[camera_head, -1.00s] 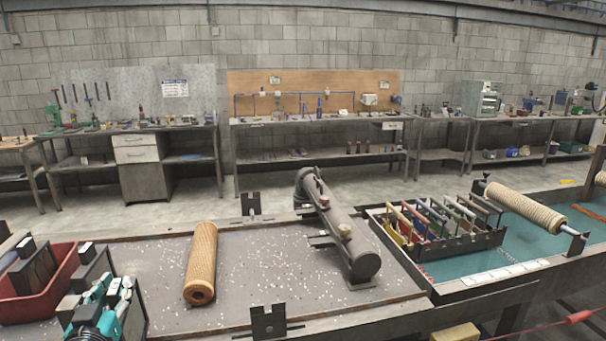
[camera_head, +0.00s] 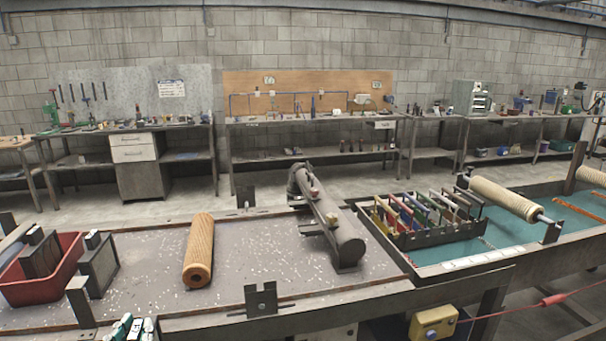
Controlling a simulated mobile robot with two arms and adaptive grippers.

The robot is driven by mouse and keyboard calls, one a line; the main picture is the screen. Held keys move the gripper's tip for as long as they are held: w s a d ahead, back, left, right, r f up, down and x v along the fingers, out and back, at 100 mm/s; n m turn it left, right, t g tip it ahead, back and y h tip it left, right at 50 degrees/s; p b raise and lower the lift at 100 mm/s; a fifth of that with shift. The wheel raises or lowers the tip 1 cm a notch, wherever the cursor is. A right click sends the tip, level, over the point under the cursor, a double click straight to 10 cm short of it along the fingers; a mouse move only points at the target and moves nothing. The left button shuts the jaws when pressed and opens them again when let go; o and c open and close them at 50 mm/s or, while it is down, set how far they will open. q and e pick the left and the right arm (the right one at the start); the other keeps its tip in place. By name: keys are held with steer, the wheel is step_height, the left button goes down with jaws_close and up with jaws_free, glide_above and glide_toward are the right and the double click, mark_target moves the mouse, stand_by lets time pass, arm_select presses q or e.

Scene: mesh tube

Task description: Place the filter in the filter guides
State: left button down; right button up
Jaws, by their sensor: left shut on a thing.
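The filter looks to be the orange-tan mesh tube (camera_head: 199,250), lying on the grey speckled tabletop (camera_head: 150,290) with its open end toward me. Two dark notched brackets, which may be the filter guides, stand at the table's front edge (camera_head: 262,303) and back edge (camera_head: 245,197). My left gripper (camera_head: 130,327) shows only in part at the bottom edge, left of the front bracket and apart from the mesh tube. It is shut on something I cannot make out. My right gripper is not in view.
A dark pipe housing (camera_head: 340,238) lies right of the tube. A red bin (camera_head: 45,285) and dark blocks (camera_head: 98,265) stand at left. At right are a rack of coloured handles (camera_head: 425,235) and a bath with a pale roller (camera_head: 505,198). The tabletop around the tube is clear.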

arm_select(q)
steer(key=s+d+f+m+h, duration=0.1)
steer(key=s+d+f, duration=0.4)
steer(key=s+d, duration=0.6)
steer(key=s+h, duration=0.1)
steer(key=s, duration=0.2)
steer(key=shift+d, duration=0.3)
steer(key=shift+f, duration=0.1)
